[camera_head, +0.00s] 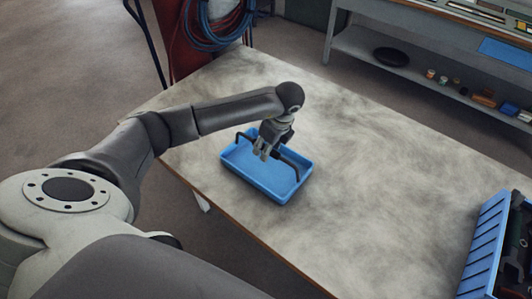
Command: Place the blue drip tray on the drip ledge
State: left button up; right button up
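The blue drip tray (283,192) is a shallow rectangular tray with a dark handle (291,164) arching over it. It sits on the worn grey table near its left edge. My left gripper (262,157) points down over the middle of the tray, at the handle. Its fingers look close together, but I cannot tell whether they grip the handle. My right gripper is not in view. I cannot pick out the drip ledge with certainty.
A blue ribbed crate (484,245) with dark items stands at the right table edge. The table (375,180) between is clear. A grey workbench (440,85) with small items and a dark bowl (391,56) is behind. Coiled hoses (214,28) hang at the back left.

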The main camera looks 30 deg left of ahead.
pick_arm(q)
grip_shut()
jog(key=shift+w+r, duration=0.1)
jog(key=shift+r, duration=0.05)
